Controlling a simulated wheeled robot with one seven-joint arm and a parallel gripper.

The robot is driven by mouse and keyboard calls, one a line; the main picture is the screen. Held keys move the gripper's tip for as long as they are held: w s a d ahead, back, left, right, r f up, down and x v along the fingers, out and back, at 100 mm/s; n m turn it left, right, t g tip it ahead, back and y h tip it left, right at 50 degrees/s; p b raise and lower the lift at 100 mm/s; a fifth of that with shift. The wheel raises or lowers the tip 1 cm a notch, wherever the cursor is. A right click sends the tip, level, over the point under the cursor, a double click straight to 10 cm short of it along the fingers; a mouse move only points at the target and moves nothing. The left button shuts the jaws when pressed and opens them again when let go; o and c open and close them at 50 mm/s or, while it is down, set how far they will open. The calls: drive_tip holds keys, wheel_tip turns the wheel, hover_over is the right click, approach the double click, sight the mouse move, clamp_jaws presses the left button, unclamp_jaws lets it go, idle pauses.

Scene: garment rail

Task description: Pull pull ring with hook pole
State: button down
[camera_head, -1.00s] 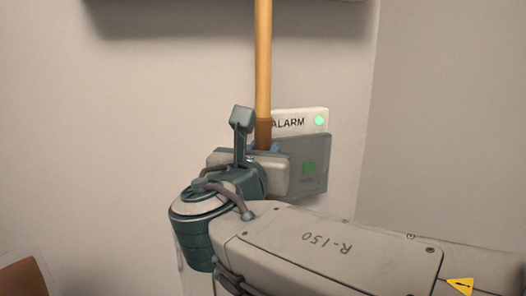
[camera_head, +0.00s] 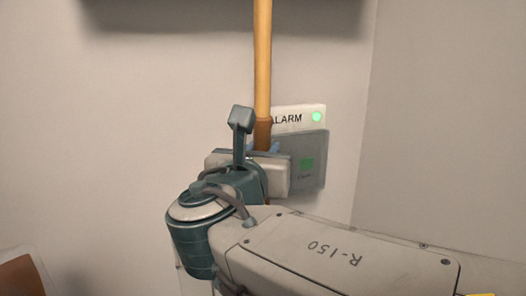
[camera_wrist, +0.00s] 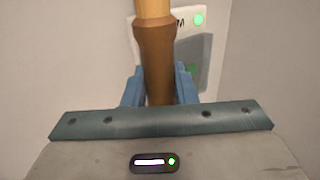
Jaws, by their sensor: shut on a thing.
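The hook pole (camera_head: 263,60) is a light wooden shaft with a darker brown grip at its lower end. It stands upright and runs out of the top of the head view, so its hook end is not seen. In the wrist view the brown grip (camera_wrist: 155,60) sits between the two blue fingers. My gripper (camera_wrist: 159,88) is shut on this grip; in the head view my wrist mostly covers the fingers. The pull ring is not visible in either view.
A white alarm sign (camera_head: 298,118) with a green light is on the wall behind the pole. Below it is a grey panel (camera_head: 314,165) with a green square. A dark overhead edge (camera_head: 180,12) crosses the top. A brown object (camera_head: 22,275) is at lower left.

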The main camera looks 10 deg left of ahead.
idle(0.3)
drive_tip(key=shift+s+d+f+b, duration=0.35)
drive_tip(key=shift+s+d, duration=0.1)
drive_tip(key=shift+s, duration=0.15)
drive_tip(key=shift+f, duration=0.1)
idle(0.4)
drive_tip(key=shift+s+d+f+b, duration=0.35)
drive_tip(key=shift+s+d+b, duration=0.1)
drive_tip(key=shift+s, duration=0.1)
idle(0.5)
drive_tip(key=shift+s+d+f, duration=0.25)
drive_tip(key=shift+s+d, duration=0.05)
drive_tip(key=shift+d, duration=0.2)
idle(0.5)
drive_tip(key=shift+s+d+f+b, duration=0.35)
drive_tip(key=shift+s+d, duration=0.1)
drive_tip(key=shift+s, duration=0.25)
drive_tip(key=shift+s+d+f+b, duration=0.3)
drive_tip(key=shift+s+d, duration=0.1)
drive_tip(key=shift+s, duration=0.35)
drive_tip(key=shift+s+d+f+b, duration=0.25)
drive_tip(key=shift+s+d+f, duration=0.15)
drive_tip(key=shift+s, duration=0.3)
idle(0.8)
